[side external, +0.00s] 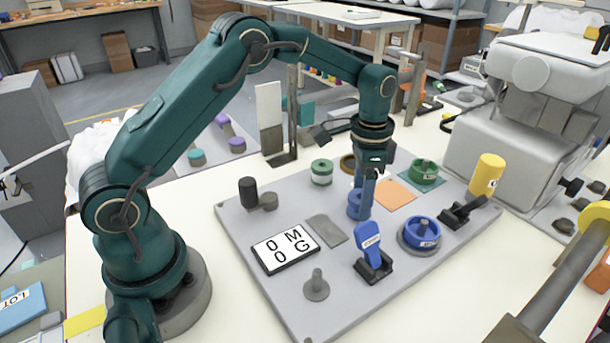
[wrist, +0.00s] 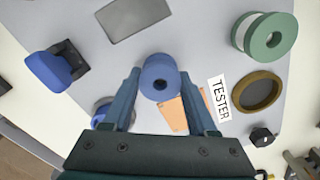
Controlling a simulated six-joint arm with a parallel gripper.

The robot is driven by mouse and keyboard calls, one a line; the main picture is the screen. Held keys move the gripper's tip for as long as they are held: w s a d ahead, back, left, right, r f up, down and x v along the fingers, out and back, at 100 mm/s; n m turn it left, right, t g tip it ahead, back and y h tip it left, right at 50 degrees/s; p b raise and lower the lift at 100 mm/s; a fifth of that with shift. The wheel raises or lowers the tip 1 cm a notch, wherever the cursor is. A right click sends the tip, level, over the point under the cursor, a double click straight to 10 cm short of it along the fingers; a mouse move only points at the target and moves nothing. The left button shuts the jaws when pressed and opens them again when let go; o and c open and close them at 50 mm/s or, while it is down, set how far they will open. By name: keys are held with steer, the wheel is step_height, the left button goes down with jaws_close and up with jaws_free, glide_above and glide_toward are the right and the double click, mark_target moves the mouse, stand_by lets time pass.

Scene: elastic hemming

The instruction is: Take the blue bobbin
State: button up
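The blue bobbin (side external: 355,204) stands on the grey board (side external: 300,312), below my wrist in the side view. In the wrist view the bobbin (wrist: 160,74) is seen from above, with a dark centre hole. My gripper (wrist: 161,76) has its two blue fingers apart, one on each side of the bobbin. In the side view my gripper (side external: 364,208) is low at the board and one finger hides part of the bobbin. Slim gaps seem to show between the fingers and the bobbin; contact is not clear.

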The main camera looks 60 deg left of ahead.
steer(key=o, duration=0.5)
steer(key=shift+c, duration=0.2)
jaws_close()
steer(key=shift+r, duration=2.25)
steer(key=shift+r, duration=2)
